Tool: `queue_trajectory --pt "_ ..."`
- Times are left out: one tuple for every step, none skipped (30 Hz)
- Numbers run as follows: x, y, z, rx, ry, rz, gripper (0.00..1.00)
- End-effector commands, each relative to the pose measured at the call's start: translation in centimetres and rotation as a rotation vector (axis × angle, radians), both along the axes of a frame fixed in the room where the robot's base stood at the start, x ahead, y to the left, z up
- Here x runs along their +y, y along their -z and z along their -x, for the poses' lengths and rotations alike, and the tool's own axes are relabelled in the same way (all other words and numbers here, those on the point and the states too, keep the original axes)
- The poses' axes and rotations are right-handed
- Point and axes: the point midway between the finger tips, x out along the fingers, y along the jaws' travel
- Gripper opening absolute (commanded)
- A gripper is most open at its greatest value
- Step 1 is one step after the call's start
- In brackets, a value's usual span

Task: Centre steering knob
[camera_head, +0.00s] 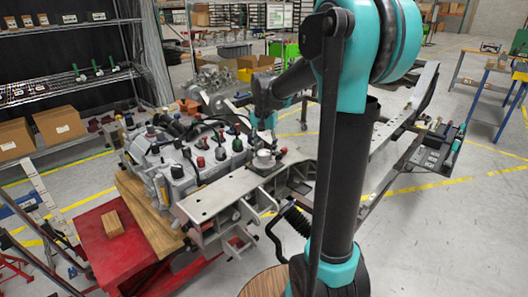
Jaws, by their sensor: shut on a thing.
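My gripper (266,145) points down at the right end of the flat grey chassis plate (215,197). It is small in the picture, and its fingers are partly hidden. It is shut on what looks like the steering knob, at the round grey steering fitting (264,160) on the plate. I cannot make out the knob's exact angle. A small red cap (283,151) shows just right of the fitting.
A grey engine block (185,160) with several coloured caps stands left of my gripper. A red cart (108,245) carries a wooden block (114,223). A long chassis rail (395,130) runs to the right. Shelves (70,75) stand at the left.

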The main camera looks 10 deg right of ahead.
Motion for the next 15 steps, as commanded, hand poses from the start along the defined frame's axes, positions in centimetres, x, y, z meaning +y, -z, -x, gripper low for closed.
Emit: queue_trajectory --pt "-0.01 -0.02 -0.04 -0.001 0.042 0.000 0.18" --pt "0.00 -0.02 -0.04 -0.001 0.068 0.001 0.18" --pt "0.00 -0.02 -0.04 -0.001 0.102 0.001 0.18" --pt "-0.01 -0.02 -0.04 -0.001 0.128 0.001 0.18" --pt "-0.01 -0.02 -0.04 -0.001 0.153 0.001 0.18" --pt "0.00 -0.02 -0.04 -0.001 0.184 0.001 0.18" --pt "0.00 -0.02 -0.04 -0.001 0.205 0.001 0.18" --pt "0.00 -0.02 -0.04 -0.001 0.226 0.001 0.18" --pt "0.00 -0.02 -0.04 -0.001 0.253 0.001 0.18" --pt "0.00 -0.02 -0.04 -0.001 0.273 0.001 0.18" --pt "0.00 -0.02 -0.04 -0.001 0.290 0.001 0.18" --pt "-0.01 -0.03 -0.05 -0.001 0.312 0.001 0.18" --pt "-0.01 -0.03 -0.05 -0.001 0.327 0.001 0.18" --pt "-0.01 -0.03 -0.05 -0.001 0.342 0.001 0.18" --pt "-0.01 -0.03 -0.05 -0.001 0.359 0.001 0.18"
